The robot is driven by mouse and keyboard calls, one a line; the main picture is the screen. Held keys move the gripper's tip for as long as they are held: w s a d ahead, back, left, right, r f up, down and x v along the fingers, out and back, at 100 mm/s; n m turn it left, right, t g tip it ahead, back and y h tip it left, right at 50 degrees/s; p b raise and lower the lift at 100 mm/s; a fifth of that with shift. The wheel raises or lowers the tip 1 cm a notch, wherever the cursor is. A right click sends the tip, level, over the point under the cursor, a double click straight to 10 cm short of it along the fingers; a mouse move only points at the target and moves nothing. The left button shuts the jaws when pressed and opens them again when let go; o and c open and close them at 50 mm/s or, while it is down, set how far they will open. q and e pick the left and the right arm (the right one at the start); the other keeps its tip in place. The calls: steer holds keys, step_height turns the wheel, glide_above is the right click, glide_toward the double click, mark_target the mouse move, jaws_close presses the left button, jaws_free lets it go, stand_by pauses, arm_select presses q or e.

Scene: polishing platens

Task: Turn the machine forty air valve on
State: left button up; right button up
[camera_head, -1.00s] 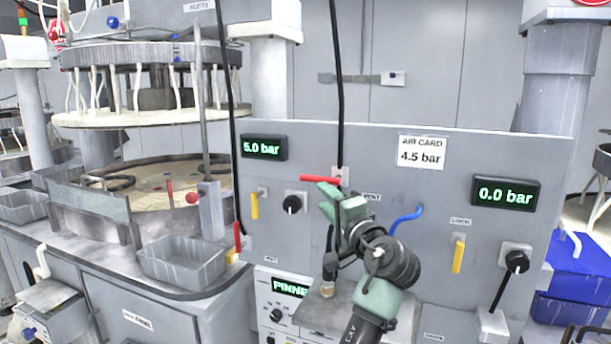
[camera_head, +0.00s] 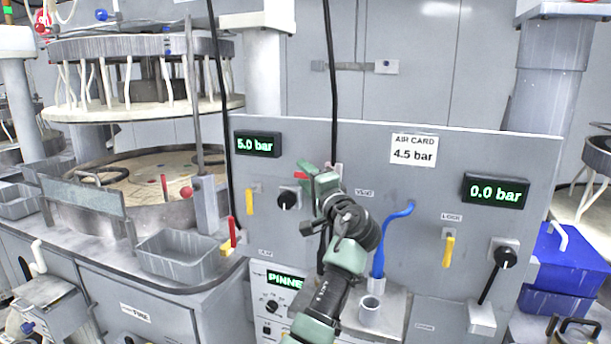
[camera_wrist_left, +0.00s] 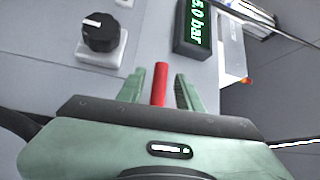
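A red lever handle (camera_head: 301,175) sits on the grey control panel (camera_head: 420,265), mostly hidden behind my left gripper in the head view. My left gripper (camera_head: 320,172) is at this handle, in front of the panel. In the left wrist view the red handle (camera_wrist_left: 160,83) stands between the two green fingers of the gripper (camera_wrist_left: 168,92). It is close to the left finger, with a gap to the right finger, so the gripper looks open around it. The 5.0 bar display (camera_head: 257,144) is lit at the upper left. The panel's small labels are too small to read. My right gripper is not in view.
A black knob (camera_head: 288,199) and a yellow lever (camera_head: 250,201) are left of the gripper. A blue hose (camera_head: 385,240) is close on its right. Further right are another yellow lever (camera_head: 448,250), a black-handled lever (camera_head: 503,258) and a 0.0 bar display (camera_head: 495,191).

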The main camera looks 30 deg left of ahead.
arm_select(q)
jaws_close()
stand_by(1.2)
